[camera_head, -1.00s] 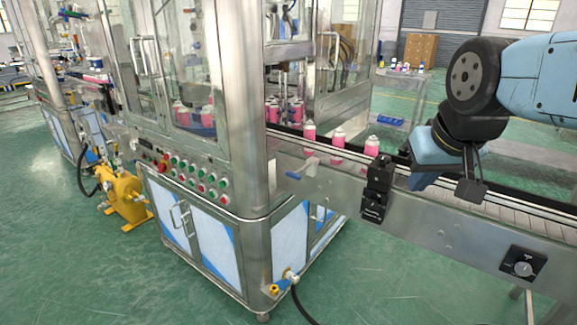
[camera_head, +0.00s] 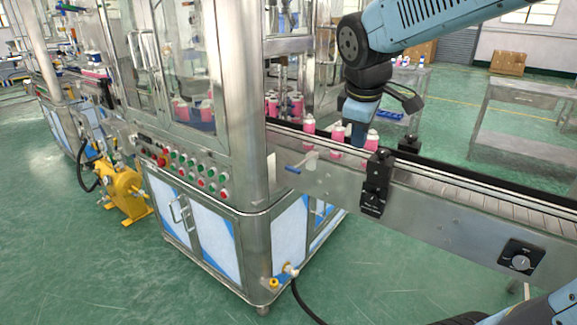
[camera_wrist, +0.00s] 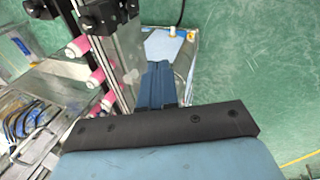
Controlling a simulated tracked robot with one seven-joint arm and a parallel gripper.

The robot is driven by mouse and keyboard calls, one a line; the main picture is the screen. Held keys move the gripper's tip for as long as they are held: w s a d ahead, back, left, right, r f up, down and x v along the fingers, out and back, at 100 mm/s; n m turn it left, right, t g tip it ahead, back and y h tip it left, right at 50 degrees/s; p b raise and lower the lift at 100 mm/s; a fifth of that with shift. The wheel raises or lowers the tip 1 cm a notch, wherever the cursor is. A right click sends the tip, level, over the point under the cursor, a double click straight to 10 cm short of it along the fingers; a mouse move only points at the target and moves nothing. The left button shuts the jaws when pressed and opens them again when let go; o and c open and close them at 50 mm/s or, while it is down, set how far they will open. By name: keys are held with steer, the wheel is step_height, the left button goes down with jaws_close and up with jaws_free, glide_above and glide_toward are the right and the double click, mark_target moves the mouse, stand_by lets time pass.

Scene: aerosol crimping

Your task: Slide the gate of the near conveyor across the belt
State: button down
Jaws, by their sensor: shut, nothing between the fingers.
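The likely gate of the near conveyor is a small slide with a blue handle (camera_head: 293,169) and a whitish piece (camera_head: 312,160), on the belt's near side beside the machine's corner post. Its exact position relative to the belt is hard to tell. My gripper (camera_head: 356,136) points down near the belt, among the pink cans and to the right of the handle. In the wrist view my gripper (camera_wrist: 157,66) is shut and empty, its blue fingers together. I cannot make out the handle in the wrist view; the fingers may hide it.
Pink cans with white tops (camera_head: 337,136) stand on the conveyor belt (camera_head: 470,199) and show in the wrist view (camera_wrist: 96,77). A black sensor block (camera_head: 376,184) rises from the near rail. The glass-walled machine (camera_head: 235,110) stands left. Open floor lies in front.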

steer(key=w+a+f+n+h, duration=0.1)
steer(key=w+a+f+n, duration=0.4)
steer(key=w+a+n, duration=0.35)
steer(key=w+a+f+n, duration=0.5)
steer(key=w+a+n, duration=0.25)
steer(key=a, duration=0.25)
steer(key=w+d+f, duration=0.4)
steer(key=w+f, duration=0.1)
steer(key=f, duration=0.4)
steer(key=shift+d+n+g, duration=0.2)
steer(key=shift+n+g, duration=0.1)
steer(key=shift+w+a, duration=0.1)
steer(key=shift+w, duration=0.05)
